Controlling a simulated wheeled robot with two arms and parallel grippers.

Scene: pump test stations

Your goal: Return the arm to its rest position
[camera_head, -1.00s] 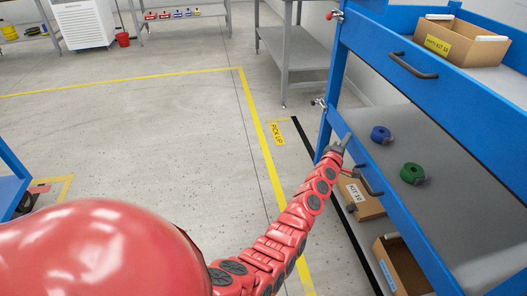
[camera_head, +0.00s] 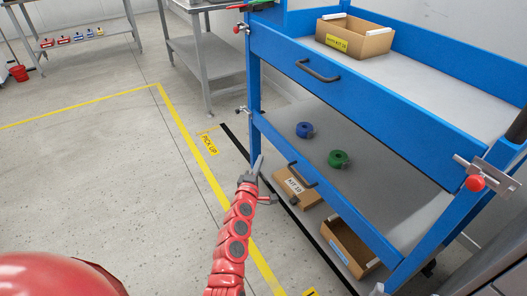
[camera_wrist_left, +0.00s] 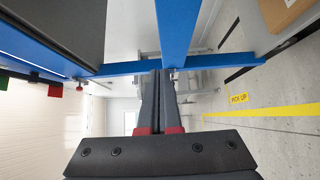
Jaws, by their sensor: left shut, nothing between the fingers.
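My left arm, red and segmented, reaches up from the bottom of the head view. Its left gripper (camera_head: 258,166) is shut and empty, pointing up beside the near-left post of the blue cart (camera_head: 350,100). In the left wrist view the dark fingers of the gripper (camera_wrist_left: 162,78) lie together with nothing between them, and a blue post (camera_wrist_left: 175,30) shows just beyond their tips. I cannot tell whether they touch it. My right gripper is not in view.
The cart's lower shelf holds a blue roll (camera_head: 304,130) and a green roll (camera_head: 338,159). A labelled box (camera_head: 345,40) stands on top. Cardboard boxes (camera_head: 297,187) sit beneath the shelf. A grey table (camera_head: 205,60) stands behind. The floor left of the yellow line (camera_head: 190,140) is clear.

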